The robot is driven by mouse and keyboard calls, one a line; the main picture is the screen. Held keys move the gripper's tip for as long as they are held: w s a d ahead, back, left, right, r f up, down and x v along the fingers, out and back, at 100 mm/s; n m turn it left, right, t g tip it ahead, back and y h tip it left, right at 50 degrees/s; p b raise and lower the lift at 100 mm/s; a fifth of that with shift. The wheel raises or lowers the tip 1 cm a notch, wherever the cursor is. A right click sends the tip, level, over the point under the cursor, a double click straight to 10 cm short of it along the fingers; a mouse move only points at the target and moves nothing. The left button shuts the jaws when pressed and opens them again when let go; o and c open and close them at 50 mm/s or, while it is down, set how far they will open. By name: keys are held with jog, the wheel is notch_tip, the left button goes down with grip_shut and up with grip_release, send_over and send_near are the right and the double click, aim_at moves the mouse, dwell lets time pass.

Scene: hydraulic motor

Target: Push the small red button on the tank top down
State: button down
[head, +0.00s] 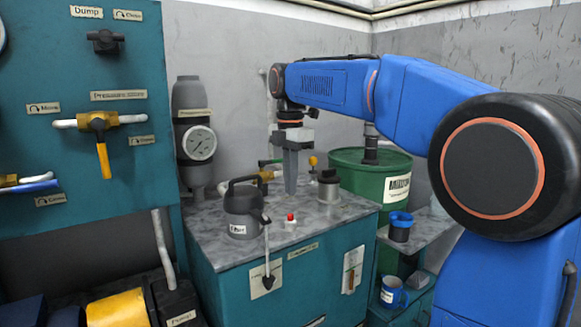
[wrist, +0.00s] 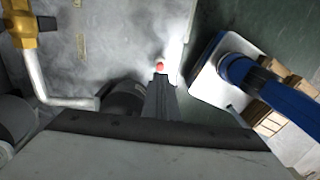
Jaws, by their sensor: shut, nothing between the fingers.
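The small red button (head: 291,217) stands upright on a light base on the grey tank top (head: 345,212), near its front edge. It also shows in the wrist view (wrist: 159,66), just beyond my fingertips. My gripper (head: 291,190) points straight down, its fingers shut together with nothing between them. In the head view its tips are above the button in the picture and look to be over the tank top behind it. In the wrist view the fingers (wrist: 161,82) appear as a narrow dark wedge ending close below the button. I see no contact.
A grey jug (head: 243,210) stands left of the button, with a lever (head: 267,262) on the tank front. A dark-topped cylindrical cap (head: 329,189) is right of my fingers. A yellow-handled pipe (head: 267,174) runs behind. A green barrel (head: 350,167) stands at the back right.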

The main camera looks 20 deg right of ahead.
aim_at(290, 214)
jog(key=shift+f, duration=2.8)
jog(key=shift+f, duration=1)
jog(key=shift+a+r, duration=0.1)
jog(key=shift+r, duration=0.25)
notch_tip(290, 214, up, 14)
jog(key=shift+f, duration=0.25)
